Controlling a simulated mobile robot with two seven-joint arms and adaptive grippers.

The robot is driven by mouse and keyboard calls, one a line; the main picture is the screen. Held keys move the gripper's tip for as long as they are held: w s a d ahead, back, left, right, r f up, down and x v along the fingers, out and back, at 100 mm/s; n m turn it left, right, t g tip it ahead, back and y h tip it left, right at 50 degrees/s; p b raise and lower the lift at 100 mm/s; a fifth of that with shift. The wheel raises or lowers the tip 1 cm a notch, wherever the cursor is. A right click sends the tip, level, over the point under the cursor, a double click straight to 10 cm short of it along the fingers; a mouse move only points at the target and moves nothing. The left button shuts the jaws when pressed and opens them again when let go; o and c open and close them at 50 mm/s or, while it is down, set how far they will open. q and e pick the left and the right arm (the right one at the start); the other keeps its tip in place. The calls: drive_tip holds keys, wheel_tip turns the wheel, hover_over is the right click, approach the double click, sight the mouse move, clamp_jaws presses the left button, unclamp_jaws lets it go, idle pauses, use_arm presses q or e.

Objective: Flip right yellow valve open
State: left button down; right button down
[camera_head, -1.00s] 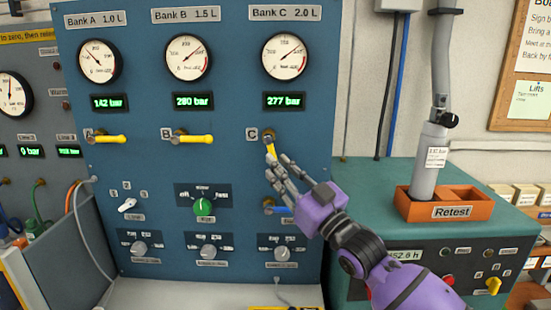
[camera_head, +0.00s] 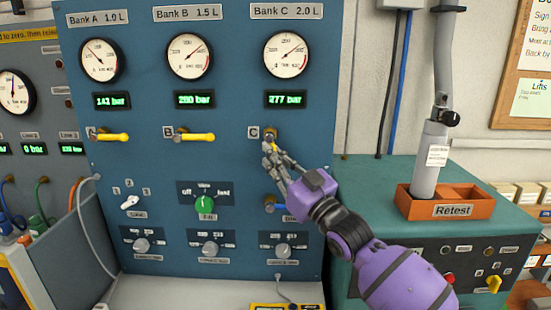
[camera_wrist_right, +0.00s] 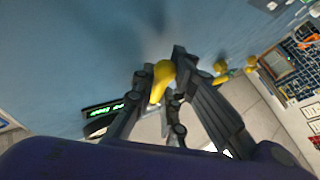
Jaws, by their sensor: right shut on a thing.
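The right yellow valve, marked C, sits on the blue panel under the 277 bar display. My right gripper (camera_head: 272,157) is at its handle and covers most of it in the head view. In the right wrist view the yellow handle (camera_wrist_right: 161,81) lies between the two fingers of my right gripper (camera_wrist_right: 168,92), which is shut on it. The handle pointed downward a second ago; its present angle is hard to read behind the fingers. The yellow valves A (camera_head: 112,137) and B (camera_head: 196,137) have their handles level, pointing right. My left gripper is not in view.
The blue panel (camera_head: 150,100) also carries gauges, a green knob (camera_head: 206,205), a white switch (camera_head: 130,203) and grey knobs below. On the right, an orange Retest tray (camera_head: 453,211) holds a grey cylinder (camera_head: 429,158).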

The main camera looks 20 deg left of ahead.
drive_tip(key=shift+a+f+m+t+b, duration=0.3)
drive_tip(key=shift+m+t, duration=0.2)
drive_tip(key=shift+m, duration=0.3)
drive_tip(key=shift+s+a+m+t+b, duration=0.15)
drive_tip(key=shift+a+m+t+b, duration=0.15)
drive_tip(key=shift+m+t, duration=0.55)
drive_tip(key=shift+a+r+m+t, duration=0.15)
drive_tip(key=shift+m+t, duration=0.2)
drive_tip(key=shift+m, duration=0.2)
drive_tip(key=c, duration=2)
unclamp_jaws()
drive_tip(key=shift+r, duration=0.1)
